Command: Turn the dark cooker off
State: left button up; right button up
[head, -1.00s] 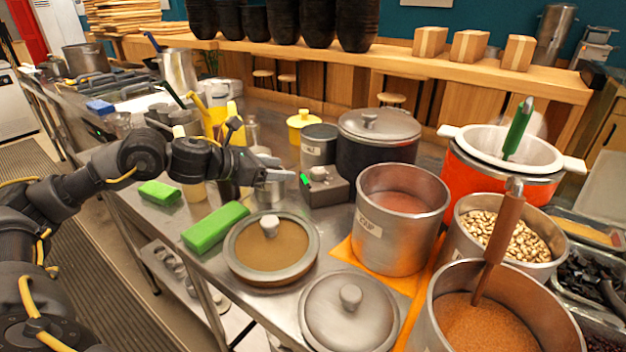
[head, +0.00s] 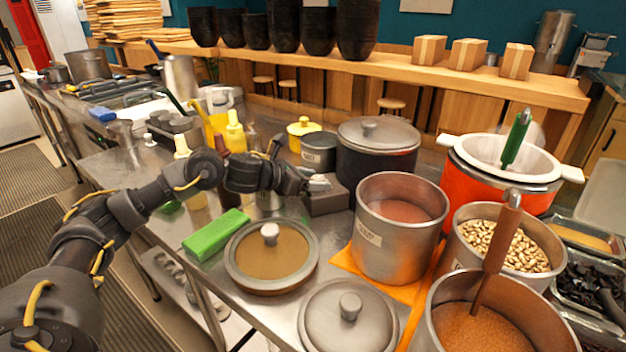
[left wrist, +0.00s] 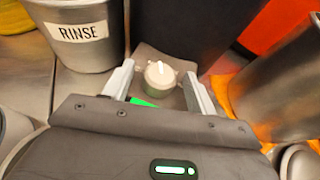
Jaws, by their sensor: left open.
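The dark cooker (head: 372,165) is a tall dark pot with a grey lid, right of centre in the head view. A grey control box (head: 327,203) sits at its front left. In the left wrist view, a round pale knob (left wrist: 160,78) with a white pointer stands on the box, with a green mark (left wrist: 143,102) beside it. My left gripper (head: 320,183) is open at the box, its two fingers (left wrist: 158,70) on either side of the knob. I cannot tell whether they touch it. My right gripper is not in view.
A steel container labelled RINSE (left wrist: 85,40) stands left of the knob in the left wrist view. A steel pot (head: 385,250) is close to the right of the box. A lidded brown pot (head: 245,285) and a green block (head: 215,233) lie nearer the front.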

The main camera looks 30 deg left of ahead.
pick_arm(q)
jog(key=c, duration=1)
jog(key=shift+d+n+y, duration=0.1)
jog(key=shift+n+y, duration=0.2)
jog(key=shift+y, duration=0.2)
jog(key=shift+s+d+n+t+y, duration=0.1)
jog(key=shift+d+n+t+y, duration=0.1)
jog(key=shift+n+t+y, duration=0.65)
jog(key=n+y+p, duration=0.1)
jog(key=n+y, duration=0.1)
jog(key=n+y+p, duration=0.1)
jog(key=n+y, duration=0.1)
jog(key=n+y+p, duration=0.1)
jog(key=n+y, duration=0.1)
jog(key=y, duration=0.1)
jog(key=shift+d+r+p, duration=0.1)
jog(key=shift+d+p, duration=0.2)
jog(key=shift+p, duration=0.05)
jog(key=shift+n+y, duration=0.35)
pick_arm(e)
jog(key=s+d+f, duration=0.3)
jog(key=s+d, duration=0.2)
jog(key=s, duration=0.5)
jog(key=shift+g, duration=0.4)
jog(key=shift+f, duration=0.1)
